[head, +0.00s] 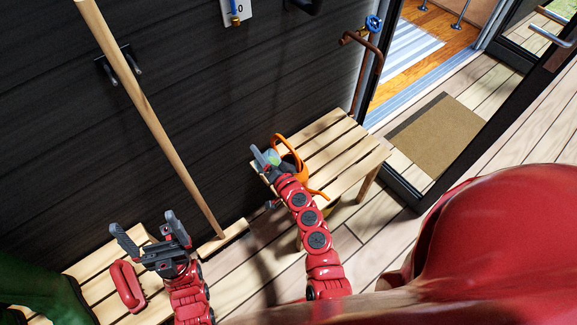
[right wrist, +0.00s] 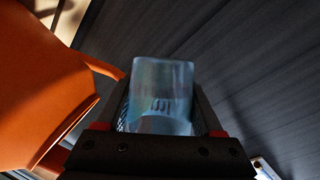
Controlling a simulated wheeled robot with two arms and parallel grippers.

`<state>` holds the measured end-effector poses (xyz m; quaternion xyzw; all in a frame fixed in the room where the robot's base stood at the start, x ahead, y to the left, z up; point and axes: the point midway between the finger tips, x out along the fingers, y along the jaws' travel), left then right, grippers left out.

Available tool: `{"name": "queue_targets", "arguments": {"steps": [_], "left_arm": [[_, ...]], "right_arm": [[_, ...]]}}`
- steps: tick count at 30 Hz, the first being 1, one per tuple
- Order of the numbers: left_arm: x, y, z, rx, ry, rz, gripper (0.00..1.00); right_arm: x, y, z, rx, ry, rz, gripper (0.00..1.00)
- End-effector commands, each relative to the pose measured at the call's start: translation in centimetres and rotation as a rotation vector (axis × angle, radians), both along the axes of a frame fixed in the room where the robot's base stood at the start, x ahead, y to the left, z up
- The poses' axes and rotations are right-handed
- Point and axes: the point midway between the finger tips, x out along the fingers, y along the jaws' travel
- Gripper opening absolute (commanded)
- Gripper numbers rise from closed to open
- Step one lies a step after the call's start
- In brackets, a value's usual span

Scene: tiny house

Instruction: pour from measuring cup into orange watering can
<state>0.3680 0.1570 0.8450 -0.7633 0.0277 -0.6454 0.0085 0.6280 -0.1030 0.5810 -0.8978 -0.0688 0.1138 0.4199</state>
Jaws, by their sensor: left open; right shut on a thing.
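The orange watering can (head: 284,145) stands on the slatted wooden bench near the doorway, partly hidden behind my right arm. It also fills the left side of the right wrist view (right wrist: 40,85), very close to the gripper. My right gripper (head: 262,157) is shut on the measuring cup, a clear bluish cup (right wrist: 162,90) that sits between its fingers. In the head view the cup (head: 273,157) is small and mostly covered by the gripper, beside the can. Its tilt and contents are hard to tell. My left gripper (head: 146,228) is open and empty at the lower left.
The bench (head: 346,150) has bare slats right of the can. A wooden pole (head: 150,115) leans on the dark wall between my arms. A pipe with a blue tap (head: 373,24) stands behind the bench. Dark green boots (head: 40,285) stand lower left.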

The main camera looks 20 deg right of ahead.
Motion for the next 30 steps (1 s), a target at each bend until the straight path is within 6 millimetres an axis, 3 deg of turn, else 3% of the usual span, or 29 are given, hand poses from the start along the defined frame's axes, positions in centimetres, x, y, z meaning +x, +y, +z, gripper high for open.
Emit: {"name": "queue_targets", "arguments": {"steps": [30], "left_arm": [[0.0, 0.0, -2.1, 0.000, 0.000, 0.000, 0.99]], "right_arm": [[0.0, -0.4, 0.6, 0.286, -0.049, -0.001, 0.12]]}}
